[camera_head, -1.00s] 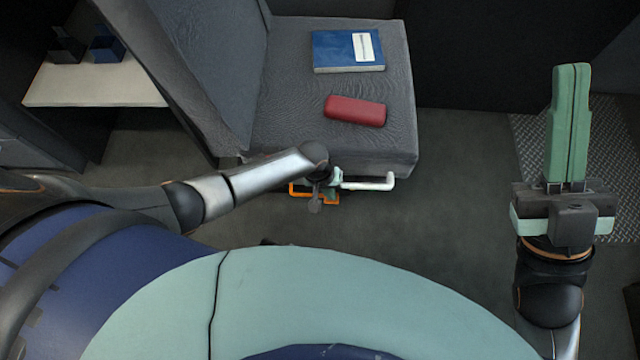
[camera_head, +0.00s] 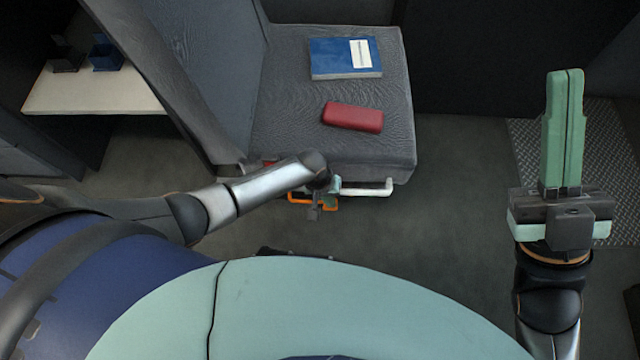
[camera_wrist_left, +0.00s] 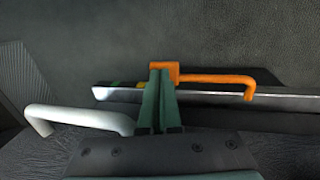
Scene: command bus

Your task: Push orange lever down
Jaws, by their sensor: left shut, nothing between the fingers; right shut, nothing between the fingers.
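The orange lever (camera_head: 297,197) sits low at the front of the grey seat, partly hidden by my left gripper (camera_head: 318,203). In the left wrist view, the orange lever (camera_wrist_left: 215,78) runs from the fingertips to the right and ends in a downward hook. My left gripper (camera_wrist_left: 161,72) is shut and empty. Its green fingertips overlap the lever's left end in that view; I cannot tell whether they touch. My right gripper (camera_head: 565,75) is shut and empty, pointing away from me at the far right, well apart from the lever.
A white handle (camera_head: 365,190) is right of the lever; it also shows in the left wrist view (camera_wrist_left: 80,119). The seat (camera_head: 290,90) carries a blue book (camera_head: 335,58) and a red case (camera_head: 352,117). A white shelf (camera_head: 90,95) stands left. Floor right of the seat is clear.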

